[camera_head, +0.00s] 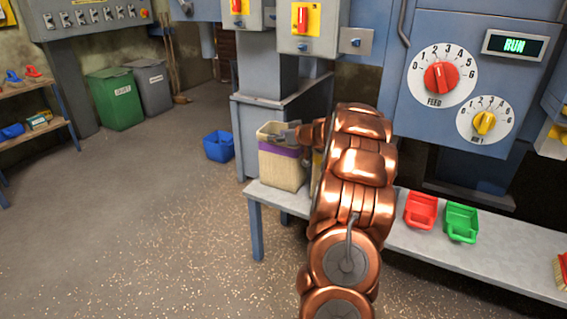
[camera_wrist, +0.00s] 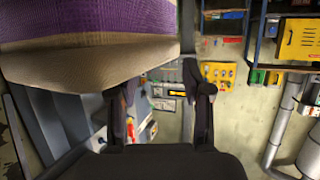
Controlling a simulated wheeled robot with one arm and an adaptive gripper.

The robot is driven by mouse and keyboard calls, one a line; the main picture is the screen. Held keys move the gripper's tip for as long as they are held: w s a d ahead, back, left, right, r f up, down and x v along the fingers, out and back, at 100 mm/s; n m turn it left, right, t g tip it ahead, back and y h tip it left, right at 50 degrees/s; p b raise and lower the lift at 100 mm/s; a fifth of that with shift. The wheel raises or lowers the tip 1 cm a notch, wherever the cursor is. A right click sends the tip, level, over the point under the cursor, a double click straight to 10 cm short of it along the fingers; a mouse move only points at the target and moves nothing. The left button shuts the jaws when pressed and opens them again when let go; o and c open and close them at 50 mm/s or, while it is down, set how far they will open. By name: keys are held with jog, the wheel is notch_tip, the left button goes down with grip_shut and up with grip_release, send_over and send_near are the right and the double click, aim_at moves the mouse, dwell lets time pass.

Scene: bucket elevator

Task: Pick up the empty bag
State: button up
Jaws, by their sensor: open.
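The bag (camera_head: 282,168) is beige and woven, with a purple band. It stands upright and open-topped at the left end of the bench. My gripper (camera_head: 291,134) is at the right side of its upper rim. In the wrist view the bag (camera_wrist: 90,65) fills the upper left, close to the camera. The two dark fingers of my gripper (camera_wrist: 163,88) are apart, with background showing between them. The left fingertip is near the bag's edge; I cannot tell whether they touch. The inside of the bag is mostly hidden.
The grey bench (camera_head: 398,233) carries a red scoop (camera_head: 421,210) and a green scoop (camera_head: 461,222). A machine panel with a red dial (camera_head: 440,77) stands behind. A blue bin (camera_head: 218,146) is on the floor left of the bag. The floor at left is clear, with scattered grains.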

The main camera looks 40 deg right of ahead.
jog(key=x, duration=0.2)
jog(key=shift+w+f, duration=0.15)
jog(key=shift+w, duration=0.1)
jog(key=shift+c, duration=0.3)
grip_shut()
dwell(0.4)
